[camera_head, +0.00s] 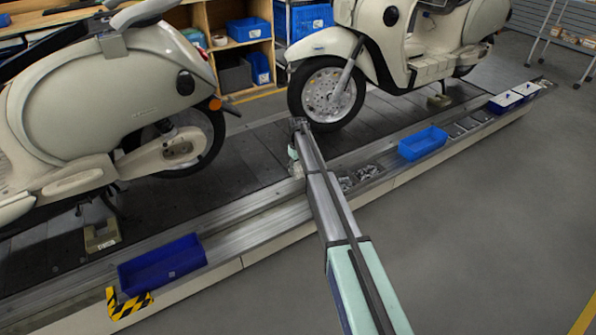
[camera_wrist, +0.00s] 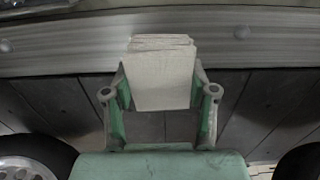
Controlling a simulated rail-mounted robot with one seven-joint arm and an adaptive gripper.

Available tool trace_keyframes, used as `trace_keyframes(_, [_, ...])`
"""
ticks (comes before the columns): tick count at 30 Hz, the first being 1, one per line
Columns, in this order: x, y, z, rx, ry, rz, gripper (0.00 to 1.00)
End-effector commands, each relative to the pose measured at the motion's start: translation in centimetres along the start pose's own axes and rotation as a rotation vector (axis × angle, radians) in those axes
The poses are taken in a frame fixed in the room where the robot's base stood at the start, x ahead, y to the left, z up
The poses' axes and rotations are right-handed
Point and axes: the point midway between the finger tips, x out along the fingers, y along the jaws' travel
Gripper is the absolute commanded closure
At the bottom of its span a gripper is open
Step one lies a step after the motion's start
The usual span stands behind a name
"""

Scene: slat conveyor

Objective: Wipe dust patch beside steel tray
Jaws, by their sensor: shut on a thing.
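My gripper (camera_wrist: 160,92) is shut on a cream, layered pad, probably a folded cloth (camera_wrist: 160,72), which stands out between the green fingers in the wrist view. In the head view my arm crosses the conveyor edge, and my gripper (camera_head: 294,160) shows only in part beside the arm link, left of it. Steel trays with small metal parts (camera_head: 358,177) are set in the side ledge just right of my arm. I cannot make out a dust patch for certain. The wrist view shows a metal rail (camera_wrist: 60,52) behind the pad; whether the pad touches it I cannot tell.
Two cream scooters, one at left (camera_head: 110,110) and one at the back (camera_head: 400,40), stand on the dark slats (camera_head: 245,165). A blue bin (camera_head: 162,263) sits on the ledge at left, another (camera_head: 423,143) at right. The floor at right (camera_head: 480,230) is clear.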

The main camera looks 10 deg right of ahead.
Motion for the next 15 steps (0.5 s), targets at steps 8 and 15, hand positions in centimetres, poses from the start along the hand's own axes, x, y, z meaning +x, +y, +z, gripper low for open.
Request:
trace_keyframes(8, [-2.4, 0.0, 0.0, 0.000, 0.000, 0.000, 0.81])
trace_keyframes(15, [-2.5, 0.0, 0.0, 0.000, 0.000, 0.000, 0.81])
